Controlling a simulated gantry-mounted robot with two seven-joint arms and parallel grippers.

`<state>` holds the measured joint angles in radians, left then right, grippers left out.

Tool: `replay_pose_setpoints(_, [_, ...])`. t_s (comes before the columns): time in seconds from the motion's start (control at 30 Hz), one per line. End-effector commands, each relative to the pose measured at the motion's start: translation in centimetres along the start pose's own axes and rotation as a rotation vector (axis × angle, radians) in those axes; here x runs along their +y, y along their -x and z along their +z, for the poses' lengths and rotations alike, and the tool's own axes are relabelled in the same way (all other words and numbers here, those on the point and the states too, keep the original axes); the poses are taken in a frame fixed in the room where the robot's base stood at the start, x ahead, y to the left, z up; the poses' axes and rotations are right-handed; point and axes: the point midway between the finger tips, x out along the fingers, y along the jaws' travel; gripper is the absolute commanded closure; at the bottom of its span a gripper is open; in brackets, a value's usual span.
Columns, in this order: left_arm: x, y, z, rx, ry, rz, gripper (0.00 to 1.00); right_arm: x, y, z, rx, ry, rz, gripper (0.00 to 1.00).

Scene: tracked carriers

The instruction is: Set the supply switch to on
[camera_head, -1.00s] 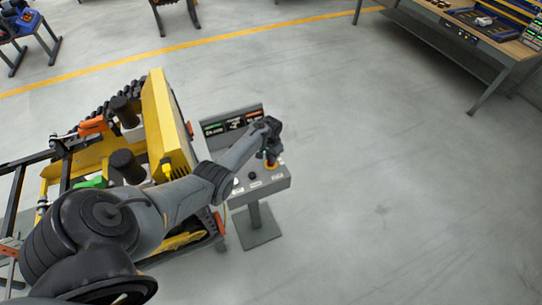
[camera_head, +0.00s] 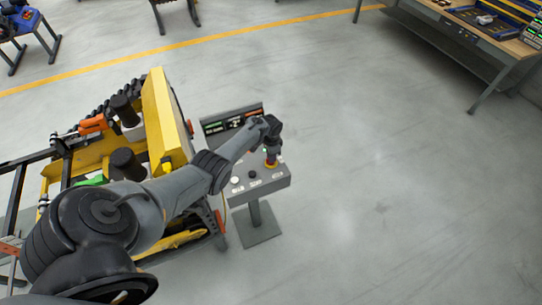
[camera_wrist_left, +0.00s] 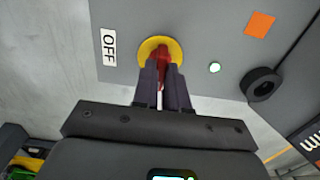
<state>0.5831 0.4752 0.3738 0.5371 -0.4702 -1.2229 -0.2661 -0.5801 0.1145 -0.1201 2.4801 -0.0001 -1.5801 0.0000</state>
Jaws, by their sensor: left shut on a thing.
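The supply switch is a red handle on a round yellow plate (camera_wrist_left: 174,45), set in the top of a grey control box. It is small in the head view, where its yellow base (camera_head: 271,166) shows under my left gripper (camera_head: 271,162). In the left wrist view my left gripper (camera_wrist_left: 163,88) is shut on the red handle (camera_wrist_left: 163,68), with a dark finger on either side. The fingers hide part of the handle. An OFF label (camera_wrist_left: 109,47) lies left of the plate. My right gripper is out of view.
The control box (camera_head: 240,198) stands on a post with a foot plate (camera_head: 259,236). A dark sign panel (camera_head: 233,122) rises at its back. A black knob (camera_wrist_left: 262,85) sits near the switch. A yellow-framed machine (camera_head: 160,120) stands close left. The floor to the right is clear.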

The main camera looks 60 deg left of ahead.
Motion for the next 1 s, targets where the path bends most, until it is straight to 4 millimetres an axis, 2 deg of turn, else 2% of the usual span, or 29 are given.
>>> replay_pose_setpoints(0.23, [0.0,0.0,0.0,0.001,0.001,0.0,1.0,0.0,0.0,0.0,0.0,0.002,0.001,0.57])
replay_pose_setpoints(0.27, [0.0,0.0,0.0,0.001,0.001,0.0,0.83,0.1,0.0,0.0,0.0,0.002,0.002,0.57])
replay_pose_setpoints(0.4, [0.0,0.0,0.0,0.001,0.001,0.0,0.62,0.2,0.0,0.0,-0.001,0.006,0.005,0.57])
replay_pose_setpoints(0.77, [0.0,0.4,0.0,0.001,0.001,0.0,0.62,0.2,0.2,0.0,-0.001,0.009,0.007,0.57])
replay_pose_setpoints(1.0, [0.0,3.5,0.0,0.002,0.001,-0.002,0.62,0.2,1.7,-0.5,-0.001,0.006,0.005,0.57])
